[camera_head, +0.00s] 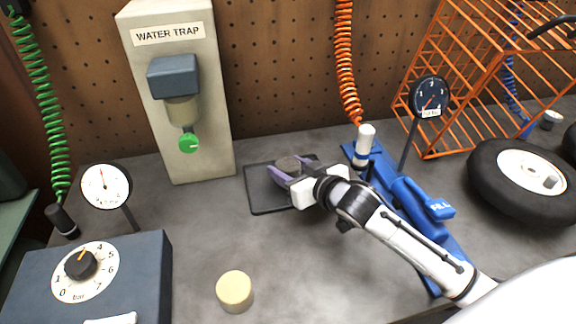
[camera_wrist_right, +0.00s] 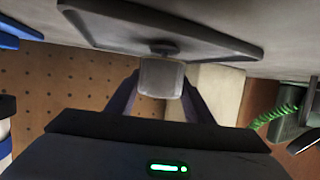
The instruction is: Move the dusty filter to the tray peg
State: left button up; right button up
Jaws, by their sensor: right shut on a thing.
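The dusty filter (camera_head: 288,164), a dark grey-brown round piece, is between the purple fingers of my right gripper (camera_head: 292,172). The gripper is shut on it, over the dark tray (camera_head: 268,206). In the right wrist view, which is upside down, the filter (camera_wrist_right: 161,78) is a pale grey block between the fingers. The tray (camera_wrist_right: 215,38) is beyond it, and a short dark peg (camera_wrist_right: 163,46) shows at the filter's end. I cannot tell whether filter and peg touch. The head view hides the peg. My left gripper is not in view.
A cream cylinder (camera_head: 234,288) stands on the bench in front. The water trap post (camera_head: 184,110) rises behind the tray. A blue tool (camera_head: 415,200) and gauge (camera_head: 430,95) are right of it. A dial box (camera_head: 130,270) is at left.

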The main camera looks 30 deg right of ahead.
dwell(0.7)
jog(key=shift+p, duration=0.35)
jog(key=shift+f+b, duration=0.3)
jog(key=shift+f, duration=0.2)
jog(key=o, duration=0.7)
jog(key=shift+o, duration=0.2)
